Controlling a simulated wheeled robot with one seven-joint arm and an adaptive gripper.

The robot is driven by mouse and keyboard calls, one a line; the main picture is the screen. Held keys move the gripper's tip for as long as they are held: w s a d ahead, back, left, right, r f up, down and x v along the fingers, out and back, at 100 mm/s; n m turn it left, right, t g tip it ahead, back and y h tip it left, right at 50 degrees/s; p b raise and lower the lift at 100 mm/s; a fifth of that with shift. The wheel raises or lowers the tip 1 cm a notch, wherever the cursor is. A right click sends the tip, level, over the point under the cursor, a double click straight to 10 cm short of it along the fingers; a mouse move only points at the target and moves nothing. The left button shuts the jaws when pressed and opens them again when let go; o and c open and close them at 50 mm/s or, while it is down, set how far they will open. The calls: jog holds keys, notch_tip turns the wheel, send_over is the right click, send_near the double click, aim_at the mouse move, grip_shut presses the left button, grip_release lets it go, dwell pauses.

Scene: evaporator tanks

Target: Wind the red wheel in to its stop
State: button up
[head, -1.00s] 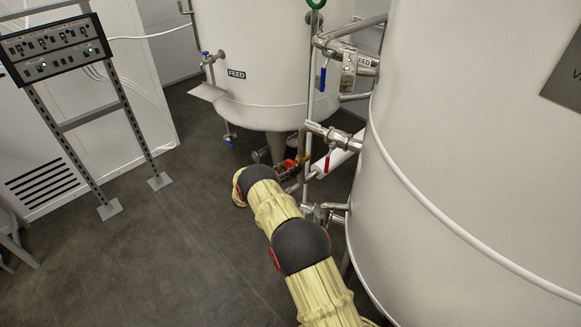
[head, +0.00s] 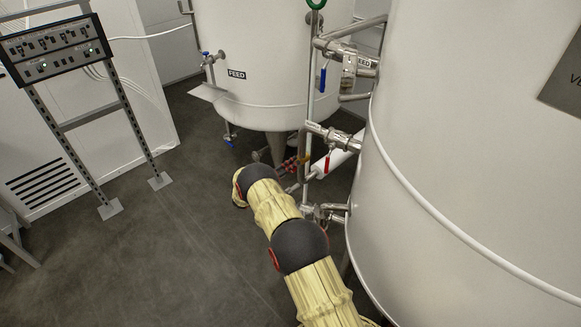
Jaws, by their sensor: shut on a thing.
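A small red part (head: 290,164), likely the red wheel, shows low among the pipes under the far tank, just beyond my arm. It looks broken up into dark and red patches, and its shape and angle are too small to tell. My arm reaches in from the bottom and bends at a dark joint in front of this pipework. My gripper is hidden beyond the arm, so I cannot see its fingers or how they sit on the wheel.
The far tank (head: 260,60) and the large near tank (head: 470,170) flank the pipework. A red-handled valve (head: 327,163) and a blue-handled valve (head: 323,79) are close by. A control panel (head: 55,47) stands at left on slotted legs. The dark floor (head: 180,250) left of my arm is clear.

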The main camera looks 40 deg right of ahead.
jog(key=shift+f+n, duration=0.15)
jog(key=shift+n, duration=0.85)
jog(key=shift+s, duration=0.1)
jog(key=o, duration=1.2)
jog(key=shift+c, duration=0.2)
jog(key=a, duration=1.2)
jog(key=shift+s, duration=0.4)
